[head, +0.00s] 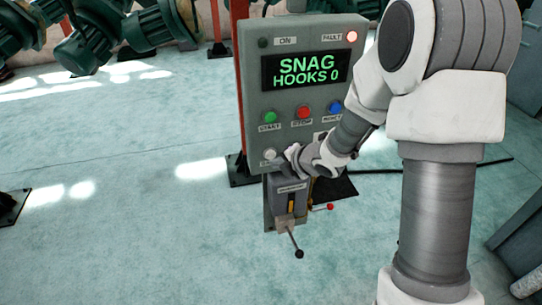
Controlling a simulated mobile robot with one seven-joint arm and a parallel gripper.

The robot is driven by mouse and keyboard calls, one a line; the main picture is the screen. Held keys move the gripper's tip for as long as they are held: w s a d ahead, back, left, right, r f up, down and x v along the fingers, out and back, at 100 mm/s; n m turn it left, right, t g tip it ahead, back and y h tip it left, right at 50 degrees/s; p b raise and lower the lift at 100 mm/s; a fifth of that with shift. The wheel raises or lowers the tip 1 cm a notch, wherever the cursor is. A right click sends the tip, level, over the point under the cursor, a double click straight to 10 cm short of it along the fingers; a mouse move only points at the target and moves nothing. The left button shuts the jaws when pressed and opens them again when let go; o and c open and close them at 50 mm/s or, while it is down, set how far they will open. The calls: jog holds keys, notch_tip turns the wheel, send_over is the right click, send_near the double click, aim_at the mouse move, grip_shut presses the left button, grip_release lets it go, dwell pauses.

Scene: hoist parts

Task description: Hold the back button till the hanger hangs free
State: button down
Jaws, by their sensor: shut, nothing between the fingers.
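The grey control panel (249,95) stands upright in the middle of the head view. Its screen (305,70) reads "SNAG HOOKS 0" in green letters. A pale button (269,153) sits at the panel's lower left; its label is partly covered, so I cannot read it as the back button for certain. My gripper (279,160) is shut, its tip at the panel's lower left, close beside this button. I cannot tell whether it touches or presses it. Dark green motor-like parts (150,28) show at the upper left. I cannot tell which part is the hanger.
The FAULT lamp (351,37) glows pale red; the ON lamp (262,43) is dark. Green (269,117), red (303,112) and blue (336,107) buttons sit above my gripper. A lever box (289,200) is below. The floor at left is mostly clear.

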jog(key=shift+w+a, duration=0.15)
jog(key=shift+w, duration=0.25)
